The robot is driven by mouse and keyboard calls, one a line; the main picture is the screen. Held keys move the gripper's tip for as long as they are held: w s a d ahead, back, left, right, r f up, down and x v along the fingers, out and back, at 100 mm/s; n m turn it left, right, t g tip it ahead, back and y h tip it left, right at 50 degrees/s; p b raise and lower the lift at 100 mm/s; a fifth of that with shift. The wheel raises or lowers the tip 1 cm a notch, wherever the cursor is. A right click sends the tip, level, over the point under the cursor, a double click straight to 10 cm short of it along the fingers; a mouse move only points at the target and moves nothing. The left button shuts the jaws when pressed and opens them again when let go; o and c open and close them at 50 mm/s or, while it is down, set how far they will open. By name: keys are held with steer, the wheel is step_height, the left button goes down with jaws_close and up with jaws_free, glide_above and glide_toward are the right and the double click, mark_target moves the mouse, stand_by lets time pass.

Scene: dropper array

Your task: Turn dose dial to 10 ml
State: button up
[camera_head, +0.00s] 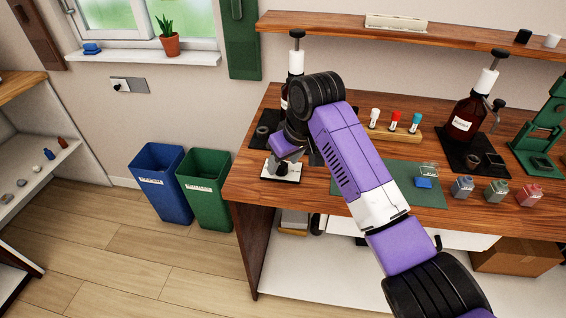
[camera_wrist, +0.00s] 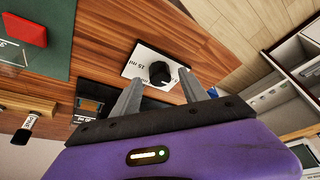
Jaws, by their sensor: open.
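The dose dial is a round black knob (camera_wrist: 160,73) on a white plate (camera_wrist: 137,66) printed with ml marks, one reading 15 ml. My gripper (camera_wrist: 162,78) is open, with its two grey fingers on either side of the knob in the wrist view. I cannot tell whether they touch it. In the head view the white plate (camera_head: 290,174) lies near the left end of the wooden bench, below my gripper (camera_head: 277,160). The knob's pointer is too small to read.
A brown pump bottle (camera_head: 296,62) stands behind my wrist, partly hidden. Another brown bottle (camera_head: 464,118) stands to the right. A rack of capped vials (camera_head: 394,131), a green mat (camera_head: 432,195) and small coloured jars (camera_head: 463,187) are on the bench (camera_head: 245,182).

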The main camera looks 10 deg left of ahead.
steer(key=shift+x, duration=0.75)
jaws_close()
